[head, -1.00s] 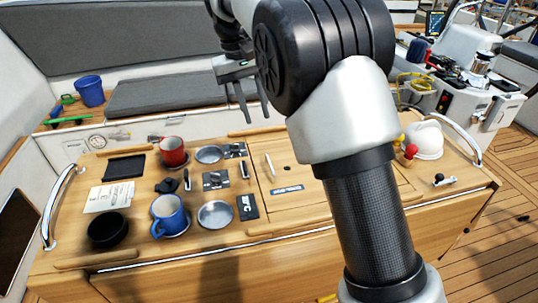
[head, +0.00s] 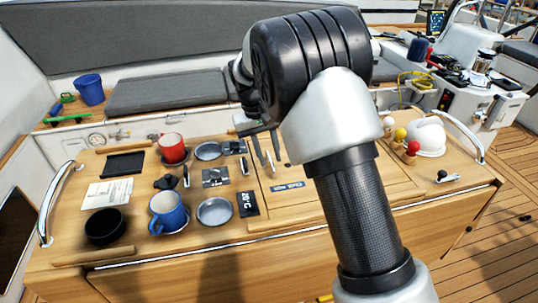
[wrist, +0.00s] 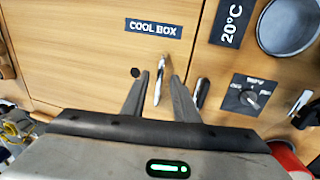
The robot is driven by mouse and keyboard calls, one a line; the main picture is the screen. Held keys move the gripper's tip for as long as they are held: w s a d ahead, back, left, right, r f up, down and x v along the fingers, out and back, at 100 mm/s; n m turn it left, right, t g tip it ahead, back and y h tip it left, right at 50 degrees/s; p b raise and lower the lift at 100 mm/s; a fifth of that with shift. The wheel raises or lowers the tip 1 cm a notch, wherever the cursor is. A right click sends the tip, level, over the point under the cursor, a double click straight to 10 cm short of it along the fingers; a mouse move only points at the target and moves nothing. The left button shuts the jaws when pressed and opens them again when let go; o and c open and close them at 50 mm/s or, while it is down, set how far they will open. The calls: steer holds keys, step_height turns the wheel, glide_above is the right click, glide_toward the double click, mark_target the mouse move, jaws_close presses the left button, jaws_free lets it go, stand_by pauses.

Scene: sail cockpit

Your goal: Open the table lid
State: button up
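The table lid is a wooden panel (head: 290,208) in the table top, and it lies flat and closed. It fills the left of the wrist view (wrist: 75,45). It bears a dark COOL BOX label (wrist: 153,28) and a slim pale handle (wrist: 160,82). My gripper (head: 269,163) is low over the lid, with its fingers pointing down at it. In the wrist view my open gripper (wrist: 159,75) has one finger on each side of the handle, with gaps showing. I cannot tell whether the fingertips touch the lid.
A blue mug (head: 168,215), red mug (head: 172,150), black bowl (head: 105,228) and metal dishes (head: 214,212) stand left of the lid. A 20°C plate (head: 247,204) lies close by. A white kettle-like object (head: 427,138) and coloured knobs are at right. Metal rails (head: 55,205) edge the table.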

jaws_close()
stand_by(1.5)
